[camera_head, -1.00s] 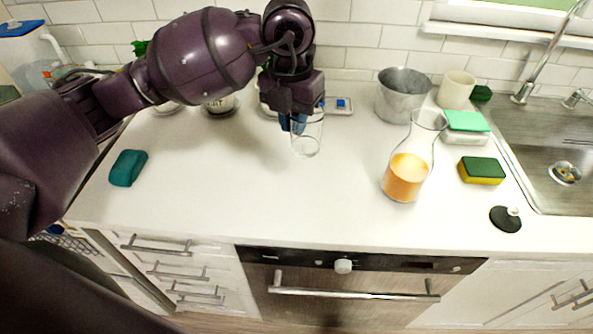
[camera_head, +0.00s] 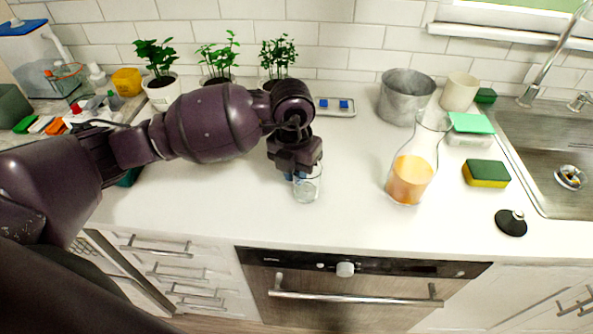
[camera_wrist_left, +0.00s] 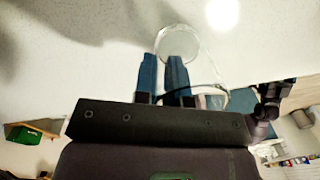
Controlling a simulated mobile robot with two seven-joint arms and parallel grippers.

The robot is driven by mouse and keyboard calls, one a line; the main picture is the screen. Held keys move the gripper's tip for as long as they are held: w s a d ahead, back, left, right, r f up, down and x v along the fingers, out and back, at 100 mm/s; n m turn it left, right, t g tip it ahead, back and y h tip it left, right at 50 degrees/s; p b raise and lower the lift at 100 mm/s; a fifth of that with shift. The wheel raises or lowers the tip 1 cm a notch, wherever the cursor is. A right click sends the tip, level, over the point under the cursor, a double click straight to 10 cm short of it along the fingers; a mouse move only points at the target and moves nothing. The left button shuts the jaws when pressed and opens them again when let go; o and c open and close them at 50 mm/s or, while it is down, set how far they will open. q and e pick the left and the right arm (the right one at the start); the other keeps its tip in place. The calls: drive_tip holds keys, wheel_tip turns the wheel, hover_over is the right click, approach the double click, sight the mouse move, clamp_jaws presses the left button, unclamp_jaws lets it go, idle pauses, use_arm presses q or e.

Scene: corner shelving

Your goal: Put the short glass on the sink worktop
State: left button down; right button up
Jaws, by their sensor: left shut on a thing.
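The short glass (camera_head: 308,185) is clear and upright at the middle of the white worktop (camera_head: 235,205), above the oven. My left gripper (camera_head: 300,174) is shut on the glass, with its blue fingertips at the rim and near wall. In the left wrist view the two blue fingers (camera_wrist_left: 164,75) reach the glass (camera_wrist_left: 178,42), which is partly hidden by them. I cannot tell whether the glass base touches the worktop. The sink (camera_head: 560,150) is at the right. My right gripper is not in view.
A carafe of orange drink (camera_head: 411,175), a metal pot (camera_head: 405,95), a beige cup (camera_head: 459,92), a sponge (camera_head: 486,173) and a black lid (camera_head: 510,222) stand between the glass and sink. Potted plants (camera_head: 218,62) line the back left. The front middle worktop is clear.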

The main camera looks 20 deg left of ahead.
use_arm(q)
drive_tip(key=shift+f, duration=0.1)
drive_tip(key=c, duration=1.2)
unclamp_jaws()
drive_tip(key=r, duration=1.2)
drive_tip(key=shift+a+r+p, duration=0.15)
drive_tip(key=shift+a+p, duration=0.15)
